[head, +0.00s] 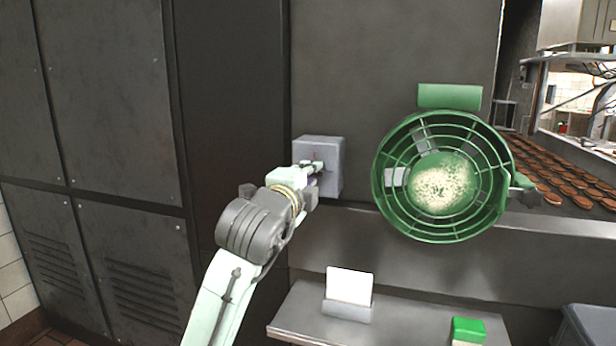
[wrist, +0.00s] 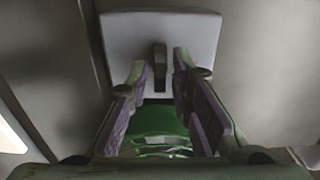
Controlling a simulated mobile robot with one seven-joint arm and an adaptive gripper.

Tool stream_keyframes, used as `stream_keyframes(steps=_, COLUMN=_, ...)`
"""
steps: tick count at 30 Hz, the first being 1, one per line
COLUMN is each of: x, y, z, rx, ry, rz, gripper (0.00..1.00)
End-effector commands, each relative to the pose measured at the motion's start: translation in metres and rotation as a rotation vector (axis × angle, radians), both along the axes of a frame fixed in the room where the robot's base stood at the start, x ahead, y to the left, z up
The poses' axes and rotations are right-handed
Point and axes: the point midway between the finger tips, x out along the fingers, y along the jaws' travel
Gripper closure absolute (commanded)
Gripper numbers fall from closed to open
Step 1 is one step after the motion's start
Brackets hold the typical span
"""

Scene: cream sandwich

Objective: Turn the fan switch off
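The fan switch is a grey box (head: 332,152) on the dark metal wall, left of the green fan (head: 443,177). In the wrist view its pale plate (wrist: 120,35) fills the top, with a dark lever (wrist: 160,56) at its middle. My gripper (head: 316,178) is at the front of the box and hides part of it. In the wrist view my gripper (wrist: 161,72) is open, with a purple-padded finger on each side of the lever. The fingers are apart; whether either touches the lever cannot be told.
A metal shelf (head: 400,325) below the fan bears a white card in a holder (head: 348,290) and a green-topped box (head: 468,331). Tall dark cabinets (head: 105,110) stand at the left. Rows of brown patties (head: 570,175) lie at the far right.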

Motion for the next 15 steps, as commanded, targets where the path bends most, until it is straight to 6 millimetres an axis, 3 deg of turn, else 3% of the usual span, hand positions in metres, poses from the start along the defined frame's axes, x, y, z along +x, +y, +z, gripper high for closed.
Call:
stream_keyframes(steps=8, x=-0.0002, y=0.0002, z=0.0001, rx=0.000, ry=0.000, rz=0.000, gripper=1.00)
stream_keyframes(steps=15, x=-0.0002, y=0.0002, z=0.0000, rx=0.000, ry=0.000, rz=0.000, gripper=1.00)
